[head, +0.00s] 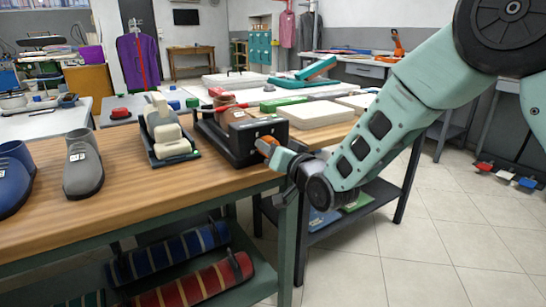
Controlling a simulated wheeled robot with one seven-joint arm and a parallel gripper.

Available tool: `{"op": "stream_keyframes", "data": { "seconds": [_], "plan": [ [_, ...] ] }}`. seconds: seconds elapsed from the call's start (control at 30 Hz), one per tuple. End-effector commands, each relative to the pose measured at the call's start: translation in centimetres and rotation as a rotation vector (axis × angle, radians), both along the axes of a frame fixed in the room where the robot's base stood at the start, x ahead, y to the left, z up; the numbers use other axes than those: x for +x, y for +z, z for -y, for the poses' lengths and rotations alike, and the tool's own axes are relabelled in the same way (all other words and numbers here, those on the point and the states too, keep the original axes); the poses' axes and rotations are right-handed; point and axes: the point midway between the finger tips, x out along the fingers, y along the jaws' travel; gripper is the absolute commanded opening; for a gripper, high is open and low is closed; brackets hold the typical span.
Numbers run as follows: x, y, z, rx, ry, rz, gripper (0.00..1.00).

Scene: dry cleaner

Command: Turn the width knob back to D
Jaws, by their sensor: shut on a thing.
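A black shoe-stretching device (237,157) stands near the right end of the wooden workbench, with a brown shoe-like form (229,113) on it. Its end block has a small white label (267,119) on top, too small to read. An orange knob (265,144) sits on the device's near right end. My gripper (271,153) reaches it from the right and is shut on this knob. The fingers partly cover the knob. Its setting and any letter marks cannot be made out.
A cream and black device (165,132) stands just left. A grey shoe (83,164) and a blue shoe (14,180) are further left on the workbench (130,192). A cream slab (313,114) lies behind the device. Open tiled floor (425,235) is at right.

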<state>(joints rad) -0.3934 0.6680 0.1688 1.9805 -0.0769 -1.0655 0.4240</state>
Motion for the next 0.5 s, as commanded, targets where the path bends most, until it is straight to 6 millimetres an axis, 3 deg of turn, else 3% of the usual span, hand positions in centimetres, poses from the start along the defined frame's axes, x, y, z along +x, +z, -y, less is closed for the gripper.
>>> {"op": "stream_keyframes", "data": {
  "seconds": [0.5],
  "plan": [
    [-0.08, -0.37, -0.06, -0.407, 0.000, 0.274, 0.23]
  ]
}}
